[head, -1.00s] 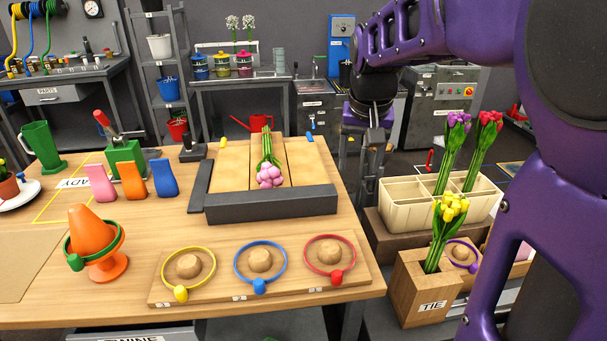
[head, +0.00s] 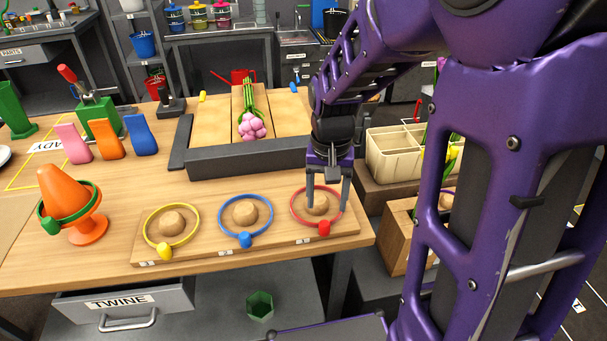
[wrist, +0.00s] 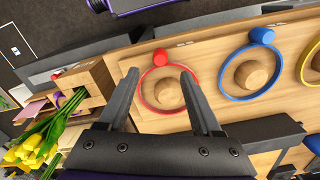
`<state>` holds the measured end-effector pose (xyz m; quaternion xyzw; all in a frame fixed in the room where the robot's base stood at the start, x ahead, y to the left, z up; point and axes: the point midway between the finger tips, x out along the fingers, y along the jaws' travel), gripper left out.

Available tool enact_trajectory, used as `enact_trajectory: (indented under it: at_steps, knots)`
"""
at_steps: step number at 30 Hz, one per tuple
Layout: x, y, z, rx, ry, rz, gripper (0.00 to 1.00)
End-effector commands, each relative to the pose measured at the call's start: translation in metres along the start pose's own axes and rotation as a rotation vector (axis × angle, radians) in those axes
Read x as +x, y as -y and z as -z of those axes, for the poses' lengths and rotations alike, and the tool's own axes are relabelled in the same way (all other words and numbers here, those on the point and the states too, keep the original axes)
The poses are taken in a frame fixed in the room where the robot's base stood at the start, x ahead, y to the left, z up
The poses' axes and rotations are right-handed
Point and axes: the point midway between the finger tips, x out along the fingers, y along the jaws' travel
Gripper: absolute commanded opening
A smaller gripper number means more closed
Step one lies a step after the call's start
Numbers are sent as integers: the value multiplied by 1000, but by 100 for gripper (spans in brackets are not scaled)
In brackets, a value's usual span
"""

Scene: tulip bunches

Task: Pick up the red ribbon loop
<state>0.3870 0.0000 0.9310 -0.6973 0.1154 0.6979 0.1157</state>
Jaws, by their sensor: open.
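The red ribbon loop (head: 325,226) lies around a round wooden peg (head: 317,204) at the right end of the wooden board, its red bead toward the front edge. In the wrist view the red loop (wrist: 144,85) shows ahead of the fingers, with the peg inside it. My gripper (head: 328,205) is open and empty above the loop, pointing down, with its fingers on either side of the peg in the head view. Whether the fingertips touch the loop or board I cannot tell.
A blue loop (head: 223,227) and a yellow loop (head: 150,227) lie around pegs to the left on the same board (head: 205,245). A dark-edged tray (head: 240,160) with pink tulips stands behind. A wooden TIE box (head: 397,235) and a cream crate (head: 390,165) stand right.

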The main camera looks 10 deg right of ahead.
Motion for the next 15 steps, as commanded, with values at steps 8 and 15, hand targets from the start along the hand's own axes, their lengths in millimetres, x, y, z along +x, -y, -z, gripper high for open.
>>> enact_trajectory:
  at_steps: [8, 15]
  knots:
    - [24, 0, 0, 0, 2, -1, 66]
    - [58, 0, 2, 0, 2, -1, 66]
